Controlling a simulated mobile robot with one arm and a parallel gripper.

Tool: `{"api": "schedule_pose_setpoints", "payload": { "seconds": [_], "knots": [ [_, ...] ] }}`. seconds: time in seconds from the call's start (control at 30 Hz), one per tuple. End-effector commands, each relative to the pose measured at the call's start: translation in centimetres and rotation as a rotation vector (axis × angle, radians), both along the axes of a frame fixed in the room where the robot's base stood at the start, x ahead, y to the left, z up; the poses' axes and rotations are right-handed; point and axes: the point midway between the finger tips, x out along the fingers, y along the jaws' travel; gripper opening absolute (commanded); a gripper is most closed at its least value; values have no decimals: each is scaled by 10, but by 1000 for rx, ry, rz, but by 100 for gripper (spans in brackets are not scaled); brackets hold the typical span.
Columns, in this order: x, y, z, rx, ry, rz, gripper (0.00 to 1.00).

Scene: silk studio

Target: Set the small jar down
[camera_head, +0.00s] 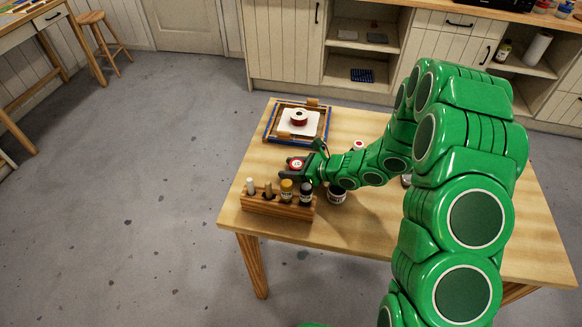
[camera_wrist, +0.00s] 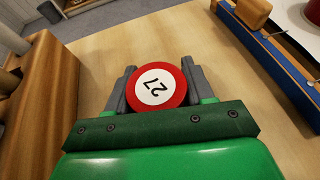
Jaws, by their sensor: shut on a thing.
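The jar's lid also shows in the head view (camera_head: 297,163). My gripper (camera_wrist: 157,90) is shut on the jar, with a grey finger on either side of it. In the head view my gripper (camera_head: 295,168) is over the left part of the wooden table (camera_head: 375,215), between the bottle rack and the blue-edged frame. The jar's body is mostly hidden under its lid, and I cannot tell whether its base touches the table.
A wooden rack (camera_head: 270,207) with several bottles stands at the near left edge. The near right tabletop is clear.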

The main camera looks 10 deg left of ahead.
Motion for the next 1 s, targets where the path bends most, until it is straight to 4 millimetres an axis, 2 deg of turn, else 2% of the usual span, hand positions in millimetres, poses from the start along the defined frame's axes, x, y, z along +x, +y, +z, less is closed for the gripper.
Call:
{"api": "schedule_pose_setpoints", "payload": {
  "seconds": [0.03,0.07,0.23,0.63,1.0],
  "knots": [
    [0,0,-1,0,0,0,20],
    [0,0,-1,0,0,0,57],
    [0,0,-1,0,0,0,82],
    [-1,-6,2,0,1,0,82],
    [-10,-50,20,0,0,-2,82]
  ]
}}
